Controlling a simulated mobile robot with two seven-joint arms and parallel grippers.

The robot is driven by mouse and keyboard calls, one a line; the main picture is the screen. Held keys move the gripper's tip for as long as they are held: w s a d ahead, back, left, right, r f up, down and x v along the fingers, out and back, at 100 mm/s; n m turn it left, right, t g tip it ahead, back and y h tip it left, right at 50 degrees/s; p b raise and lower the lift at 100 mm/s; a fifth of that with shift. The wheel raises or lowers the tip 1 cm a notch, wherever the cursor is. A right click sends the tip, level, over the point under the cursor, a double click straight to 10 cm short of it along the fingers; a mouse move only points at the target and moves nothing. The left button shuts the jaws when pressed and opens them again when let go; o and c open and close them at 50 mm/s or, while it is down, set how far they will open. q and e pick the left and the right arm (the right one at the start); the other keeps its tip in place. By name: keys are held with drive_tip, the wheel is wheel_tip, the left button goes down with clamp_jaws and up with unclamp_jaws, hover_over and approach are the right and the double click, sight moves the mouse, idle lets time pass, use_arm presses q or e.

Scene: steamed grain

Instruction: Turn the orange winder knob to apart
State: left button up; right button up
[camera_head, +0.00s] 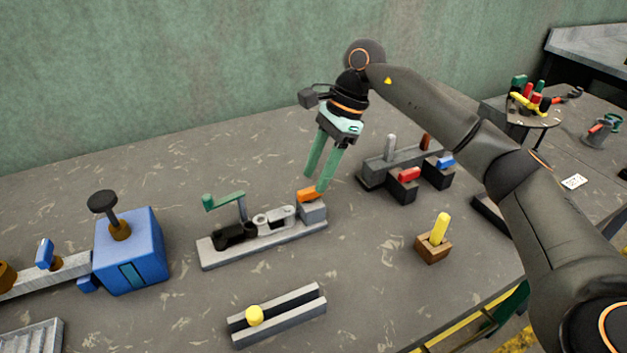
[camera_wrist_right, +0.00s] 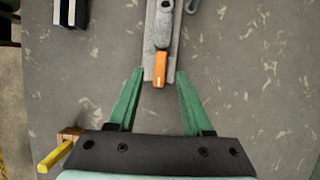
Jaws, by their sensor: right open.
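The orange winder knob (camera_head: 308,195) sits at the right end of a grey winder base (camera_head: 270,246) on the table. The base also carries a green crank handle (camera_head: 224,201), a black part and a light grey part. My right gripper (camera_head: 314,184) is open at the knob, with its green fingers pointing down. In the right wrist view the knob (camera_wrist_right: 159,69) lies between and just beyond the fingertips (camera_wrist_right: 160,78). I cannot tell whether a finger touches it. My left gripper is not in view.
A blue box (camera_head: 131,252) with a black-topped lever stands at left. A grey rail (camera_head: 290,312) with a yellow ball lies in front. A wooden block (camera_head: 433,252) with a yellow peg and a grey fixture (camera_head: 373,171) with red and blue parts stand at right.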

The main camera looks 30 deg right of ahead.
drive_tip(key=v, duration=0.9)
drive_tip(key=shift+d+r+p, duration=0.2)
drive_tip(key=shift+r+p, duration=0.1)
drive_tip(key=shift+r, duration=0.05)
drive_tip(key=shift+s+f, duration=0.1)
